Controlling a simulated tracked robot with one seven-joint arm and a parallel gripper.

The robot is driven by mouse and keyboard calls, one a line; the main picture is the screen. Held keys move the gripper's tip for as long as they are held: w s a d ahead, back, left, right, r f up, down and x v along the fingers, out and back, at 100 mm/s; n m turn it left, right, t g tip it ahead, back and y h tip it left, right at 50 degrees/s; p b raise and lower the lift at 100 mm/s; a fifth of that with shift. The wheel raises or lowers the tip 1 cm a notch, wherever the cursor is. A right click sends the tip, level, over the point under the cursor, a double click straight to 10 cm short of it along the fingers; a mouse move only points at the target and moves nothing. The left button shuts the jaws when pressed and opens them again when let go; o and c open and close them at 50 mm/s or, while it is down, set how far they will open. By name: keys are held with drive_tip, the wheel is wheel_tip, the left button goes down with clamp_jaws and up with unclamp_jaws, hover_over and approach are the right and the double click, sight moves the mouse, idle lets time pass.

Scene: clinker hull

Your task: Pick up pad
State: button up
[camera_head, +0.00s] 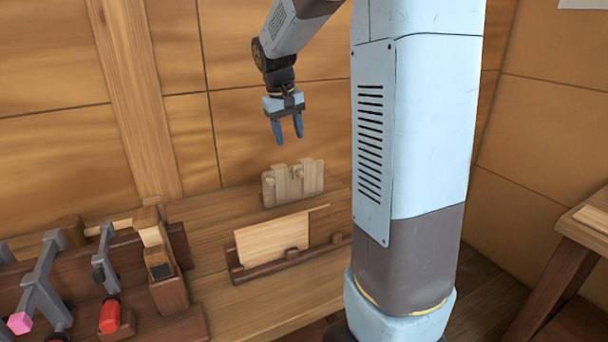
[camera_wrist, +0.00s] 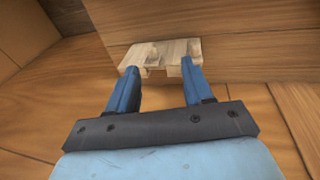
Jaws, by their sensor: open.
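I cannot tell for sure which piece is the pad. A pale wooden piece with raised blocks (camera_head: 292,185) stands upright at the back of the bench. It also shows in the wrist view (camera_wrist: 155,54), just beyond my fingertips. A thin light board (camera_head: 273,243) stands in a dark slotted holder in front of it. My gripper (camera_head: 288,138) points down above the pale piece, apart from it, in the head view. Its two blue fingers are open, with nothing held between them, as the wrist view (camera_wrist: 160,67) also shows.
Grey clamps (camera_head: 40,275) with red and pink ends stand in a wooden rack at the left. The dark holder (camera_head: 290,260) sits near the bench front. A plank wall (camera_head: 240,100) rises close behind the bench. Another wooden table (camera_head: 585,230) stands at the right.

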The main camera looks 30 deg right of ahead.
drive_tip(key=g, duration=0.1)
approach(299, 172)
drive_tip(key=shift+h, duration=0.4)
drive_tip(key=x, duration=0.4)
drive_tip(key=a+x, duration=0.1)
drive_tip(key=x, duration=0.1)
drive_tip(key=shift+w+f, duration=0.1)
drive_tip(key=shift+w, duration=0.05)
drive_tip(key=shift+x, duration=2.7)
drive_tip(key=shift+d, duration=0.2)
drive_tip(key=shift+c, duration=0.2)
clamp_jaws()
